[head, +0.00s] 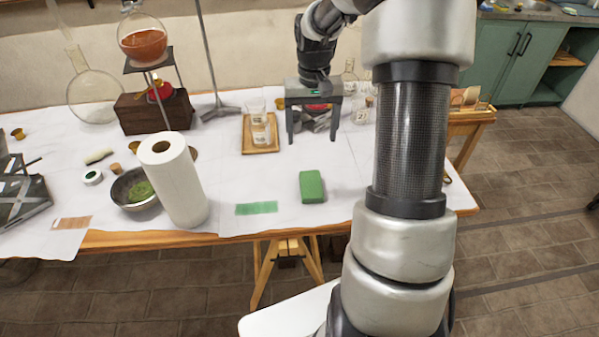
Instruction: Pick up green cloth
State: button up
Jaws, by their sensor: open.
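A green folded cloth or block (312,187) lies near the front edge of the white-covered table (290,215). A flat, paler green strip (256,208) lies to its left. I cannot tell for sure which is the cloth, but the thicker one looks like a folded cloth. My gripper (312,132) is open, fingers pointing down, over the farther part of the table, behind the green block and apart from it. A red thing and some greyish things show between or behind its fingers, partly hidden.
A wooden tray (247,150) with glasses stands left of my gripper. A paper towel roll (172,180) and a metal bowl (128,202) stand at front left. A burner stand with flask (142,40) is behind. Small bottles (360,112) stand right of my gripper.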

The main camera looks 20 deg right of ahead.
jog(key=b, duration=0.1)
send_over(311, 183)
notch_tip(311, 183, down, 12)
jog(key=shift+a+f, duration=0.1)
jog(key=shift+f, duration=0.1)
jog(key=shift+s+f+b, duration=0.1)
jog(key=shift+f+b, duration=0.45)
jog(key=shift+f, duration=2.05)
jog(key=c, duration=1.1)
notch_tip(311, 183, up, 10)
jog(key=shift+r+p, duration=0.1)
jog(key=shift+p, duration=0.55)
